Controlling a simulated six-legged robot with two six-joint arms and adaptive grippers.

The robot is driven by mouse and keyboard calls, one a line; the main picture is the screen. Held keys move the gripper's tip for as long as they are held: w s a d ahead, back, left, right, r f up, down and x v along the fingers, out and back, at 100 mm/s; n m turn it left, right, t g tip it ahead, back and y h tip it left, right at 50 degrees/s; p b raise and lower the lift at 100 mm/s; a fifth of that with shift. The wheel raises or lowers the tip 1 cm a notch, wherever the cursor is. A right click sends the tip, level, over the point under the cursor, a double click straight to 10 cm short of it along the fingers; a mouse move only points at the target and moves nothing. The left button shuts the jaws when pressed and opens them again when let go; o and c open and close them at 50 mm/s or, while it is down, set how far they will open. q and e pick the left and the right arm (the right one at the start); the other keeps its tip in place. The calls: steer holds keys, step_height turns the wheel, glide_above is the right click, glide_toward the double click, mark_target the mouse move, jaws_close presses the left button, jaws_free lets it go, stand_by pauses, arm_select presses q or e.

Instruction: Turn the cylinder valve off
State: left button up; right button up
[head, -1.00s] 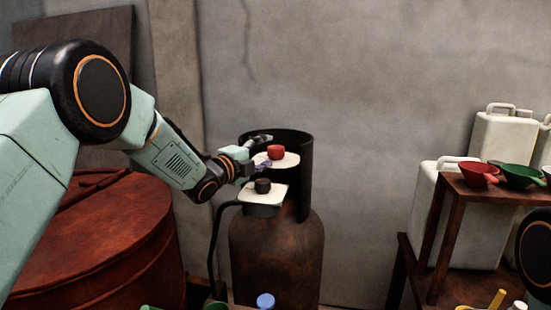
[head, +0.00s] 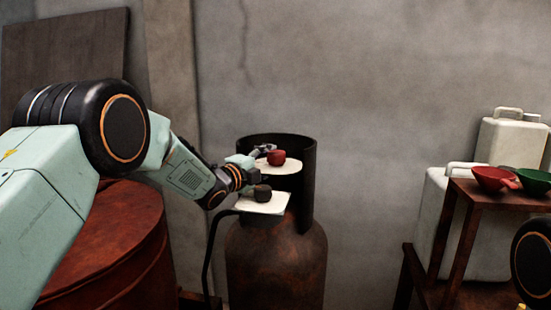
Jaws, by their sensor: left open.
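The rusty brown gas cylinder (head: 277,262) stands upright against the wall, with a dark collar (head: 306,170) around its top. My left gripper (head: 262,152) reaches in from the left, open, just left of the red knob. Whether a finger touches the knob is hard to tell. Of my right arm only a dark joint shows at the right edge; its gripper is out of view.
A big rust-red vat (head: 110,245) stands at left. A dark hose (head: 207,258) runs down left of the cylinder. The wall between is clear.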

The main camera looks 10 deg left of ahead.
mark_target(270, 160)
arm_select(q)
steer(key=shift+x, duration=1.2)
steer(key=shift+w+d, duration=0.2)
steer(key=shift+d, duration=0.05)
steer(key=shift+w+a+r, duration=0.1)
steer(key=shift+w, duration=0.25)
steer(key=shift+w+d, duration=0.35)
steer(key=shift+s+a, duration=0.25)
steer(key=shift+s, duration=0.05)
steer(key=c, duration=0.3)
steer(key=shift+w+d, duration=0.15)
steer(key=c, duration=0.9)
steer(key=shift+o, duration=0.2)
steer(key=shift+r+m+g+h+p, duration=0.15)
steer(key=shift+m+g+h+p, duration=0.15)
steer(key=shift+m+h+p, duration=0.5)
steer(key=shift+h+p, duration=0.3)
steer(key=shift+p, duration=0.15)
steer(key=o, duration=1.2)
steer(key=shift+c, duration=0.2)
